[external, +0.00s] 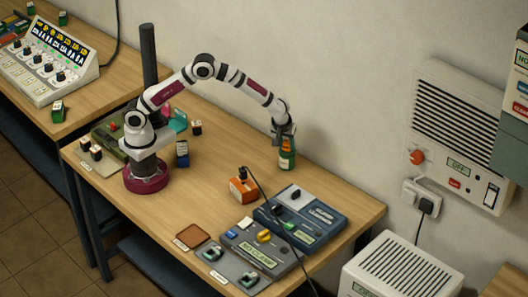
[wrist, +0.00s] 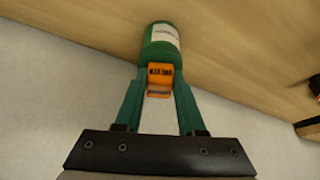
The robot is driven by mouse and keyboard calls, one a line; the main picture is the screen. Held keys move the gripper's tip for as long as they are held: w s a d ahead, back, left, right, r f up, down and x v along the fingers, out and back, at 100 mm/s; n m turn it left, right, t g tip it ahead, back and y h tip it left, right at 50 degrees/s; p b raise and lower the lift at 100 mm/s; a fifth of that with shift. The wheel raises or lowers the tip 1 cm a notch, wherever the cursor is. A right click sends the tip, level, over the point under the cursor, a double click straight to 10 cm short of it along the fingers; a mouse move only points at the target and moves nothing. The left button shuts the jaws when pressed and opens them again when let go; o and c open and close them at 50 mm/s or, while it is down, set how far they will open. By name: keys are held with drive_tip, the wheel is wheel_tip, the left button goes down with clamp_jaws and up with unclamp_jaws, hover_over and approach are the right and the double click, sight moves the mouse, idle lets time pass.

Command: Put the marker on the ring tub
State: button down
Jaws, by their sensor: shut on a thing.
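My gripper (external: 284,132) points down near the wall at the back of the table. It is shut on a green bottle (external: 287,160) with an orange top and a pale label. In the wrist view the bottle (wrist: 162,42) is upside-down in the picture, its orange top between the fingers of my gripper (wrist: 159,80). The bottle is at or just above the table top; I cannot tell if it touches. I cannot make out which thing is the marker or which is the ring tub.
An orange box (external: 243,188) stands in front of the bottle, with a blue-grey device (external: 325,222) and a grey device (external: 262,262) at the front right. A black cable crosses them. A brown tray (external: 190,236) lies left of them.

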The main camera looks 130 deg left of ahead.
drive_tip(key=c, duration=0.5)
unclamp_jaws()
drive_tip(key=shift+f, duration=0.1)
drive_tip(key=v, duration=1.2)
drive_tip(key=s+d+r+m, duration=0.1)
drive_tip(key=d+r+m, duration=0.1)
drive_tip(key=d+m, duration=0.3)
drive_tip(key=d+r+m, duration=0.2)
drive_tip(key=d+r, duration=0.1)
drive_tip(key=d, duration=0.4)
drive_tip(key=s+d+r+m+t+h, duration=0.1)
drive_tip(key=s+d+m, duration=0.4)
drive_tip(key=d+m, duration=0.15)
drive_tip(key=s+d+m+t+h, duration=0.1)
drive_tip(key=s+d+m, duration=0.35)
drive_tip(key=d, duration=0.35)
drive_tip(key=s+d+f+m, duration=0.3)
drive_tip(key=s+d+m, duration=0.3)
drive_tip(key=s+m, duration=0.4)
